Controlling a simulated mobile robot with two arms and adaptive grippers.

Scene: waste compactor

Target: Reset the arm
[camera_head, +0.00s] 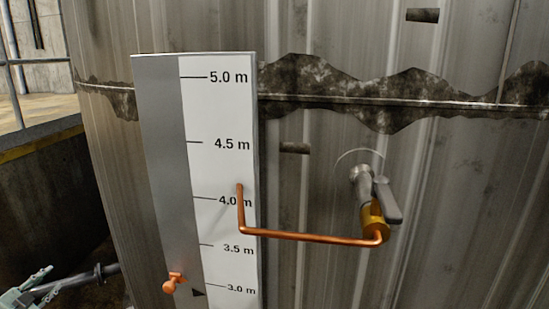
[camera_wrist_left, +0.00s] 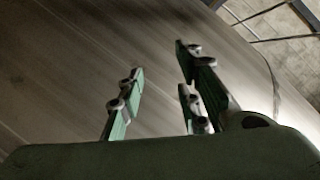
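My left gripper (camera_head: 24,293) is at the lower left corner of the head view, partly cut off by the frame edge. In the left wrist view its green fingers (camera_wrist_left: 155,95) stand apart with nothing between them. Past them is a brown ribbed metal surface. My left gripper is apart from the gauge and the pipe in the head view. My right gripper is in neither view.
A tall metal tank (camera_head: 450,200) fills most of the head view. A white level gauge (camera_head: 228,170) stands before it. A copper pipe (camera_head: 310,237) runs from a grey-handled valve (camera_head: 385,200) across the gauge. A railing (camera_head: 17,85) is at the left.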

